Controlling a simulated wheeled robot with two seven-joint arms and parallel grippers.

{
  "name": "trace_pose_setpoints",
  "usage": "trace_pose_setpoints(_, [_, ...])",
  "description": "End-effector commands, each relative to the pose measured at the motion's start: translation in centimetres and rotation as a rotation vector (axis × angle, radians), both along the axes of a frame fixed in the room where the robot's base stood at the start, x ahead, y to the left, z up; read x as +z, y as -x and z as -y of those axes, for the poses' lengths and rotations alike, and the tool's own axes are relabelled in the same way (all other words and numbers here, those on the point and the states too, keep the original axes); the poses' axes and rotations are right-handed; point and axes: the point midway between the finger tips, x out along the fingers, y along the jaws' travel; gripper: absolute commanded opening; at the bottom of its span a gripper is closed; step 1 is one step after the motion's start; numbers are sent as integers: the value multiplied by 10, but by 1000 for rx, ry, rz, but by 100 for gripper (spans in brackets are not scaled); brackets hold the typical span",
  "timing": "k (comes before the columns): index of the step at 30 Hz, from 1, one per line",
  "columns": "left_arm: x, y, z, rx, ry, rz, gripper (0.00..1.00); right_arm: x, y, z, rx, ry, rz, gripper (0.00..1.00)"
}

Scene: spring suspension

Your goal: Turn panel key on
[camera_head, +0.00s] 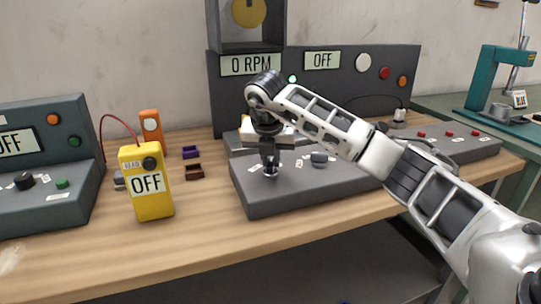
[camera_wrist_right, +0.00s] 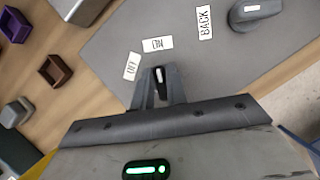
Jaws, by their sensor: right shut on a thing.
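The panel key (camera_wrist_right: 160,82) is a small dark piece with a pale mark, on the grey sloped control panel (camera_head: 325,190). My right gripper (camera_head: 270,168) reaches down over the panel's left part and is shut on the key; its fingers (camera_wrist_right: 158,92) stand on both sides of it in the wrist view. The key's pale mark points up that picture, roughly towards the ON label (camera_wrist_right: 158,43). The OFF label (camera_wrist_right: 132,66) lies to the left of that. The display on the upright cabinet (camera_head: 322,60) reads OFF. My left gripper is not in view.
A dark knob (camera_head: 319,158) with a BACK label (camera_wrist_right: 204,22) is right of the key. Red buttons (camera_head: 448,133) sit farther right. A yellow meter (camera_head: 146,182) reading OFF and small purple (camera_head: 190,152) and brown (camera_head: 194,171) trays stand left. Bare wood lies in front.

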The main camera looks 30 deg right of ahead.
Motion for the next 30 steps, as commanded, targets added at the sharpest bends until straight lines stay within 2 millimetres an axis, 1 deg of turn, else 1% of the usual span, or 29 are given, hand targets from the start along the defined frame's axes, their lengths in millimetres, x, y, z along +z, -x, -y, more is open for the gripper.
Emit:
trace_pose_setpoints(7, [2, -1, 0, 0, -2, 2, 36, 2, -1, 1, -59, 0, 6, 0])
trace_pose_setpoints(20, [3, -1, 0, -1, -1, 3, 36, 2, -1, 1, -70, 0, 6, 0])
trace_pose_setpoints(21, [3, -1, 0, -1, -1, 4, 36, 2, -1, 1, -70, 0, 6, 20])
trace_pose_setpoints(23, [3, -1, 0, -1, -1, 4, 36, 2, -1, 1, -70, 0, 6, 36])
trace_pose_setpoints(30, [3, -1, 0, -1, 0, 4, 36, 1, 0, 1, -67, 0, 3, 36])
